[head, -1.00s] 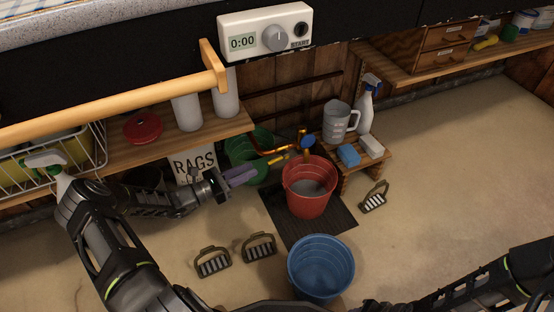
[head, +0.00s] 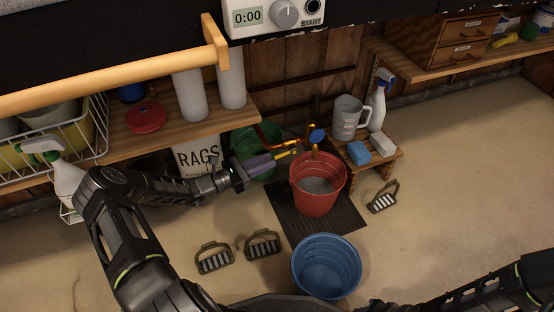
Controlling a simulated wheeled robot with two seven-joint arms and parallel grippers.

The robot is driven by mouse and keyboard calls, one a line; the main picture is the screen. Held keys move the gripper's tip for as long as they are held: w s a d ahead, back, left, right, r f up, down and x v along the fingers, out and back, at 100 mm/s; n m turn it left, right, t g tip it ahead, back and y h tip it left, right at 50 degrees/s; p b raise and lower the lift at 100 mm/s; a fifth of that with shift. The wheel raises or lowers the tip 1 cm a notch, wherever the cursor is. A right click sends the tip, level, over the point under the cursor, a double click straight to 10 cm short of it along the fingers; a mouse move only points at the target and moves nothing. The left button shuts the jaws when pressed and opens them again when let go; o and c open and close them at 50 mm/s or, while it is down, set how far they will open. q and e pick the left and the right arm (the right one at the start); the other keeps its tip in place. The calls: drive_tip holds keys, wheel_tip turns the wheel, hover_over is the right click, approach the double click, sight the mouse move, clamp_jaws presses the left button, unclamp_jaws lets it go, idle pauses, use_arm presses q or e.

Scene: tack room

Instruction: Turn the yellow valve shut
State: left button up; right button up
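The yellow valve (head: 284,154) shows as a short yellow lever on the copper pipe at the back wall, behind the red bucket (head: 318,186). A round blue handle (head: 317,136) sits on the same pipework, to the right of it. My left gripper (head: 273,162) reaches in from the left, its purple fingers pointing at the yellow lever. The fingertips are very close to the lever's left end; whether they touch it I cannot tell. The fingers overlap in this view, so their gap is unclear. My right arm shows at the lower right, its gripper out of view.
A green bucket (head: 242,140) stands behind my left gripper, and a RAGS container (head: 197,157) beside my forearm. A blue bucket (head: 326,267) stands in front. A small wooden stool (head: 372,172) holds a jug, spray bottle and sponges.

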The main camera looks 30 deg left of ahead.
sight(277, 156)
use_arm(q)
drive_tip(key=b+x, duration=0.1)
drive_tip(key=x, duration=0.3)
drive_tip(key=shift+w+d, duration=0.1)
drive_tip(key=shift+c, duration=0.4)
clamp_jaws()
idle(0.9)
